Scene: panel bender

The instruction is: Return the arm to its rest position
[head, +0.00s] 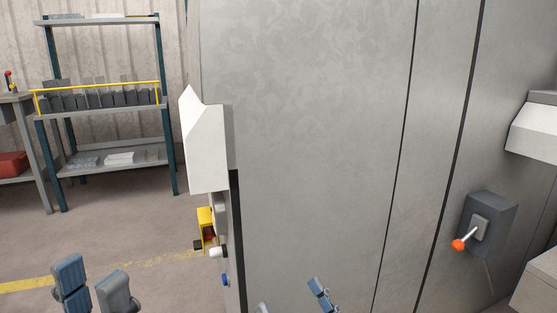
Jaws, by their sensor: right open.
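My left gripper (93,286) is at the bottom left edge of the head view, over the floor. Its two blue-grey fingers stand a little apart with nothing seen between them. My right gripper (292,300) is at the bottom edge, in front of the grey machine panel. Only its fingertips show, spread apart and with nothing between them. The rest of both arms is out of view.
The tall grey machine (310,130) fills the middle and right. A dark switch box (492,222) with an orange-tipped lever (459,245) sticks out at right. A yellow-housed button (205,222) is on its left edge. Shelving (110,112) stands behind open floor (110,225).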

